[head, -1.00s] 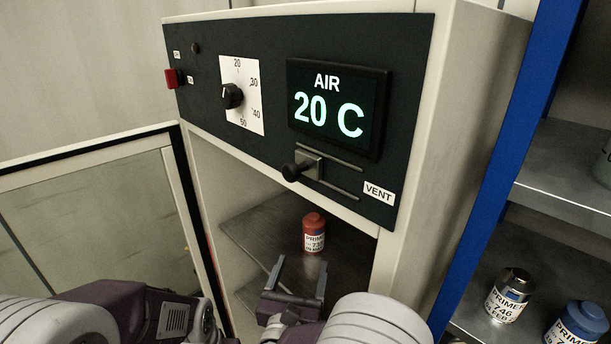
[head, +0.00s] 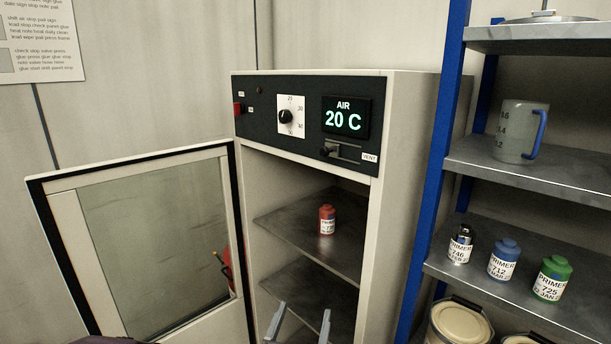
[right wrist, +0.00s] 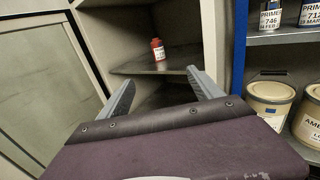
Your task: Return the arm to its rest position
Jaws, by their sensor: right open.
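My right gripper (head: 298,322) shows at the bottom of the head view, with only its two finger ends in the frame. It is open and empty, in front of the open cabinet (head: 405,110). The right wrist view also shows its spread fingers (right wrist: 160,95) with nothing between them. A red primer bottle (head: 327,220) stands upright on the cabinet's upper shelf (head: 285,222), apart from the gripper; the right wrist view shows it too (right wrist: 158,49). My left gripper is not in view.
The cabinet door (head: 150,250) stands open at the left. A blue-framed rack (head: 432,170) at the right holds a jug (head: 518,130) and silver, blue (head: 503,260) and green (head: 552,278) primer containers. Lidded buckets (head: 458,322) stand below. The panel reads AIR 20 C (head: 346,118).

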